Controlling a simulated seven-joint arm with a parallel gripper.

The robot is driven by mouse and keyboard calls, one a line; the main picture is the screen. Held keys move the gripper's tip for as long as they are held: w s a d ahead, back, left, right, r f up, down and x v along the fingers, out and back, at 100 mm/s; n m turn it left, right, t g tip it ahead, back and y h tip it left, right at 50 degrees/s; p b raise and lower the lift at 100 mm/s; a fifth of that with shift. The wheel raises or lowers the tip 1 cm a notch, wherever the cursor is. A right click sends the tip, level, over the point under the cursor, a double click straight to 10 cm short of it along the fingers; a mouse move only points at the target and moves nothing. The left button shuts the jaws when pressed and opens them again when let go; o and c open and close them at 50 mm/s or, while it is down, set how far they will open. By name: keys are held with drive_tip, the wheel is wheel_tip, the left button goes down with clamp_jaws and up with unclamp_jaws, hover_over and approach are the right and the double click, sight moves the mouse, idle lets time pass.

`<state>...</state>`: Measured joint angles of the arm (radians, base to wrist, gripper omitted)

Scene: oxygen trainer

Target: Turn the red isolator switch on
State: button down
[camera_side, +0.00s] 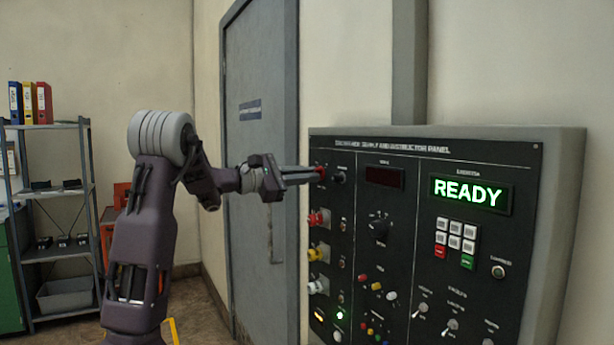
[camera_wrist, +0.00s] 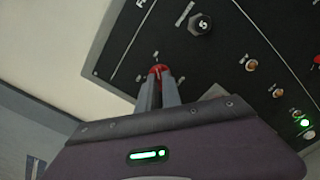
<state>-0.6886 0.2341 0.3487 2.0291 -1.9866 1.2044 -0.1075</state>
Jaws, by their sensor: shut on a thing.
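The red isolator switch (camera_side: 320,172) is a small red knob at the upper left of the black control panel (camera_side: 350,220). In the wrist view the red knob (camera_wrist: 157,70) shows at the fingertips, partly covered by them. My gripper (camera_side: 312,176) reaches the panel from the left, with its fingers closed on the red knob. The wrist view also shows my gripper (camera_wrist: 158,80) with its two fingers on either side of the knob. The knob's exact angle is hard to tell.
A black knob (camera_side: 341,177) sits close to the right of the fingertips. Red, yellow and white knobs (camera_side: 318,253) stick out below. A green READY display (camera_side: 470,192) is lit at the right. A grey door (camera_side: 262,130) stands behind my arm, and a shelf (camera_side: 50,200) is far left.

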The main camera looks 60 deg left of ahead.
drive_tip(key=shift+m, duration=0.4)
drive_tip(key=c, duration=1.5)
unclamp_jaws()
drive_tip(key=shift+s, duration=0.1)
drive_tip(key=s, duration=0.7)
